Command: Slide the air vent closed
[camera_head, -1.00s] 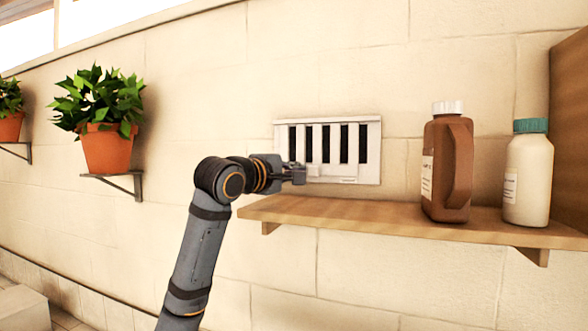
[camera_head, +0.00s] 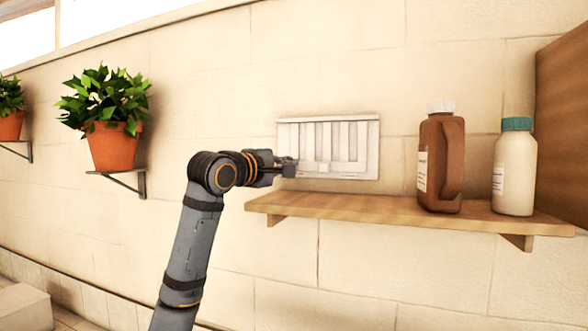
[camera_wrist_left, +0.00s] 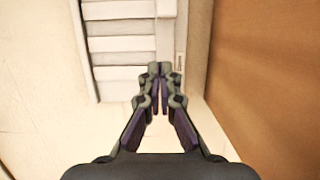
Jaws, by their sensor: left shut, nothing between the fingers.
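The white air vent (camera_head: 345,148) is set in the wall above the left part of the wooden shelf. Its slots show white between the bars, with no dark openings visible. My left gripper (camera_head: 290,168) is at the vent's lower left edge, shut and empty. In the left wrist view the shut fingertips (camera_wrist_left: 160,70) lie over the edge of the vent's frame, with the white slats (camera_wrist_left: 118,45) beside them; I cannot tell whether they touch it. My right gripper is not in view.
A brown jug (camera_head: 440,165) and a white bottle with a teal cap (camera_head: 514,175) stand on the wooden shelf (camera_head: 375,208), right of the vent. A potted plant (camera_head: 112,148) sits on a bracket to the left. A wooden panel (camera_head: 562,130) closes the right side.

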